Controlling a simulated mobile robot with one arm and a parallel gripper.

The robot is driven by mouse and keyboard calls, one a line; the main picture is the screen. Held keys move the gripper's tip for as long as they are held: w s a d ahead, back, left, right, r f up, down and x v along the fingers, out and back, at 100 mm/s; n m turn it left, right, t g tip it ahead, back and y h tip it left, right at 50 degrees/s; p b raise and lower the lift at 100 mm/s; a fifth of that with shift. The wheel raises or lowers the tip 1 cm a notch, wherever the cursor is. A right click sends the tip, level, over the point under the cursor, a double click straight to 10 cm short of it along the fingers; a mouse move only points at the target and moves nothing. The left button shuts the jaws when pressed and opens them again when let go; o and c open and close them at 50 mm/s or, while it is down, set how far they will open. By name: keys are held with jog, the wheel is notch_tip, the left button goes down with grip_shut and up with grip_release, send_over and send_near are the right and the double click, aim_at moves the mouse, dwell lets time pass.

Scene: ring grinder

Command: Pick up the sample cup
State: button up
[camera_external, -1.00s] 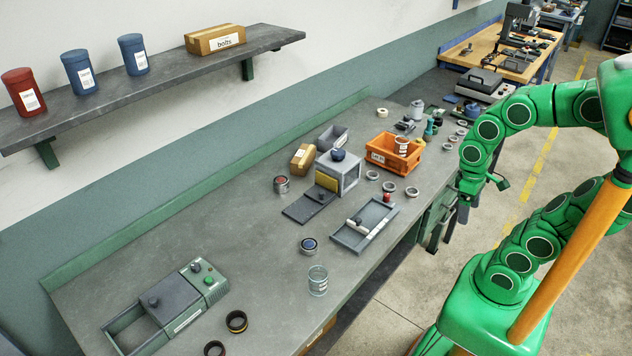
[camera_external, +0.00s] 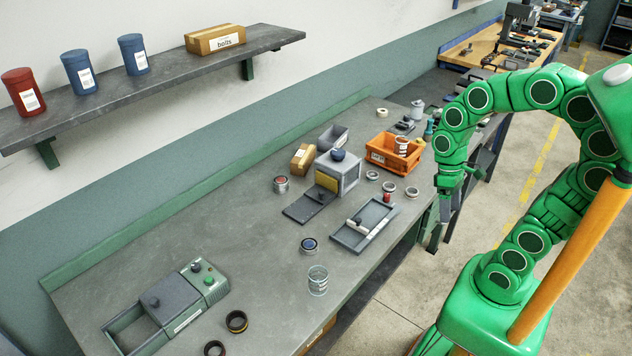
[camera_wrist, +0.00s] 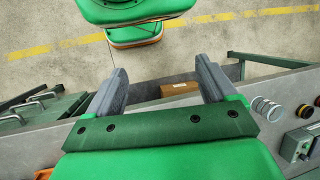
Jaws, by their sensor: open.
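A clear cup (camera_external: 317,280) with pale markings stands upright on the grey bench near its front edge; it also shows at the right of the wrist view (camera_wrist: 267,108). A small container with a blue top (camera_external: 308,245) and one with a red top (camera_external: 281,184) stand farther back. Another clear cup (camera_external: 401,146) is in the orange crate (camera_external: 378,156). I cannot tell for sure which is the sample cup. My gripper (camera_external: 446,208) is beyond the bench's front edge, well away from the cups. Its two fingers (camera_wrist: 161,72) are apart with nothing between them.
A grey tray (camera_external: 378,232), a grey box device (camera_external: 345,176) and several rings sit mid-bench. A machine with red and green buttons (camera_external: 200,284) and dark rings (camera_external: 236,321) are at the near left. A brown box (camera_wrist: 180,88) lies below the bench top. Bare bench surrounds the front clear cup.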

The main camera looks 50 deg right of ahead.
jog(key=w+a+f+n+t+h, duration=0.1)
jog(key=w+a+f+n+h, duration=0.1)
jog(key=w+n+h, duration=0.4)
jog(key=w+a+f+n+h, duration=0.1)
jog(key=w+a+f+n, duration=0.15)
jog(key=w, duration=0.45)
jog(key=n+t+h, duration=0.2)
jog(key=n+t, duration=0.9)
jog(key=n, duration=0.6)
send_over(320, 284)
jog(key=s, duration=0.2)
notch_tip(320, 284, down, 5)
jog(key=f, duration=0.1)
jog(key=s+a+f+n+t, duration=0.1)
jog(key=f+n+h, duration=0.1)
jog(key=shift+s+a+t, duration=0.15)
jog(key=shift+a+t, duration=0.15)
jog(key=shift+s+a+f+n+t, duration=0.25)
jog(key=shift+a+n+t, duration=0.05)
jog(key=shift+n+t, duration=0.1)
jog(key=shift+f+x, duration=0.1)
jog(key=shift+x, duration=1.85)
jog(key=shift+f+x, duration=0.15)
jog(key=shift+x, duration=1.8)
jog(key=shift+a, duration=0.2)
